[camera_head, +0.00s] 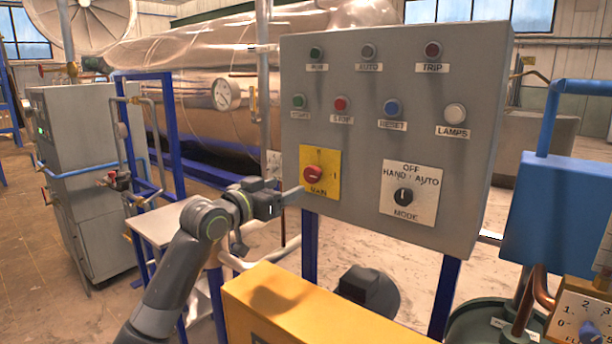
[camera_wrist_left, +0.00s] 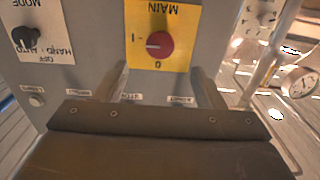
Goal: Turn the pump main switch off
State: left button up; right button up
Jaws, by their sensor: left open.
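The pump main switch is a red knob (camera_head: 313,172) on a yellow plate (camera_head: 332,156) marked MAIN, low on the left of the grey control panel (camera_head: 388,107). In the left wrist view the panel appears upside down, with the red knob (camera_wrist_left: 159,45) near the top middle. A pale mark on the knob appears to point toward the 1. My left gripper (camera_head: 292,194) is open beside the panel's lower left edge. In the left wrist view its two fingers (camera_wrist_left: 160,74) point toward the plate, either side of the knob and apart from it. My right gripper is not in view.
A black MODE knob (camera_head: 403,196) sits right of the main switch. Several buttons and lamps, including a red button (camera_head: 341,103), line the panel above. A yellow box (camera_head: 310,308) stands below, and a blue box (camera_head: 560,210) at right. A blue frame is behind my arm.

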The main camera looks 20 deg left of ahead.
aim_at(311, 176)
pick_arm(q)
jog(key=p+x, duration=0.1)
jog(key=x, duration=0.8)
jog(key=shift+p, duration=0.35)
jog(key=shift+f, duration=0.1)
jog(key=shift+c, duration=0.4)
jog(key=c, duration=0.9)
jog(key=shift+r+n+p, duration=0.2)
jog(key=shift+n+p, duration=0.7)
jog(key=shift+p, duration=0.2)
jog(key=n+p, duration=0.9)
jog(key=n, duration=0.1)
jog(key=shift+s+r, duration=0.1)
jog(key=n+p, duration=0.3)
jog(key=shift+n+p, duration=1.15)
jog(key=shift+n, duration=0.45)
